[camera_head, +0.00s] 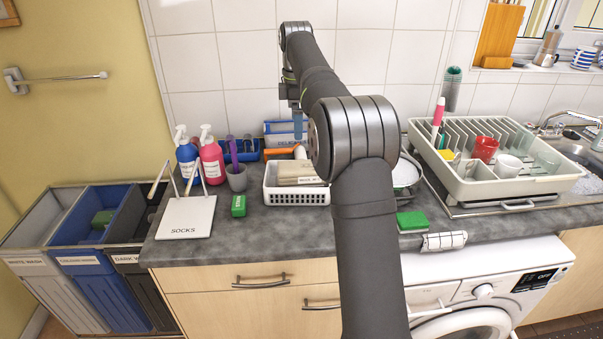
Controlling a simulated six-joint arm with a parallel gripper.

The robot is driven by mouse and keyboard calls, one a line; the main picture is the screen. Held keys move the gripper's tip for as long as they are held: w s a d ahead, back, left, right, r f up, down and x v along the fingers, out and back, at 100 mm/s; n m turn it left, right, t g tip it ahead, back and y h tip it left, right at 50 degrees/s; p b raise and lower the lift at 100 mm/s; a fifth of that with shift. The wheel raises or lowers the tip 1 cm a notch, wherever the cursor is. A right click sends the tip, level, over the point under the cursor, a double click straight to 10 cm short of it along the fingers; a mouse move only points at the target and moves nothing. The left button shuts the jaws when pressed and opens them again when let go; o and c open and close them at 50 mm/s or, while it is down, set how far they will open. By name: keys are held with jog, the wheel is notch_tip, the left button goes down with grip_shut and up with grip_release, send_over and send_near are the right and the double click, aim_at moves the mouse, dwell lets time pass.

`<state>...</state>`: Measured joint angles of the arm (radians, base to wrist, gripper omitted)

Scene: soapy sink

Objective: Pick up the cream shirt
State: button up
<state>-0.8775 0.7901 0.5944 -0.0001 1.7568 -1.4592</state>
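A cream-beige folded item (297,172) lies in a white slatted basket (283,196) on the grey counter. It may be the cream shirt, but it is too small to be sure. Part of the basket's right side is hidden behind my arm. My gripper (297,128) hangs down at the back of the counter, above and behind the basket, near a blue and white box (283,134). It is apart from the cream item. Its fingers are small and partly hidden, so I cannot tell whether they are open.
A dish rack (560,184) with cups is right. Labelled bins (75,262) stand lower left. The counter's front strip is mostly clear.

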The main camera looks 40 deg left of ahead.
jog(key=w, duration=0.2)
send_near(299, 168)
jog(key=f, duration=0.5)
jog(key=shift+w+d+f, duration=0.1)
jog(key=shift+w+f, duration=0.1)
jog(key=shift+f, duration=0.15)
jog(key=shift+w+f, duration=0.25)
jog(key=shift+f, duration=1.15)
jog(key=shift+w+f, duration=0.2)
jog(key=shift+f, duration=1.15)
jog(key=c, duration=1.2)
jog(key=shift+r, duration=0.45)
jog(key=shift+c, duration=0.2)
notch_tip(299, 168, up, 4)
jog(key=shift+w+f, duration=0.1)
jog(key=w+d+r, duration=0.2)
jog(key=d+r, duration=0.5)
jog(key=d, duration=0.4)
jog(key=s+a+f, duration=0.1)
jog(key=a+f, duration=0.1)
jog(key=a, duration=0.1)
jog(key=s+a+f, duration=0.1)
jog(key=a+f, duration=0.2)
jog(key=a, duration=0.1)
jog(key=s+a+f, duration=0.1)
jog(key=a+f, duration=0.1)
jog(key=a, duration=0.2)
jog(key=shift+s+f, duration=0.15)
jog(key=shift+s, duration=0.05)
jog(key=shift+f, duration=2.05)
